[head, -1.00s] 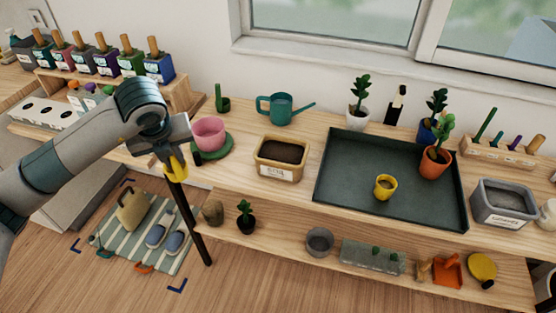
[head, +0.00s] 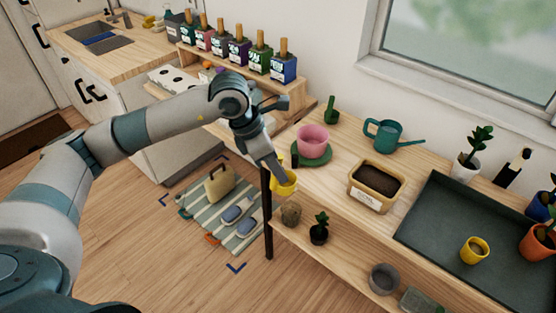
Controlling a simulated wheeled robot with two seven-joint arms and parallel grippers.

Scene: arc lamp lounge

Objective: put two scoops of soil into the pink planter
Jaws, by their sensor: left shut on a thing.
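The pink planter (head: 312,142) stands upright on a green saucer (head: 309,160) near the table's front left corner. The tan soil bin (head: 371,202), with dark soil (head: 379,178) in it, is to its right. My left gripper (head: 278,164) is shut on a yellow scoop (head: 286,183), held beside the table's front left edge, in front of and left of the planter. The fingers partly hide the scoop, and I cannot tell whether it holds soil. The planter's inside is only partly seen. My right gripper is not in view.
A teal watering can (head: 388,135) stands behind the soil bin. A lower shelf (head: 345,262) holds a small plant (head: 320,228). Labelled bottles stand at the back left.

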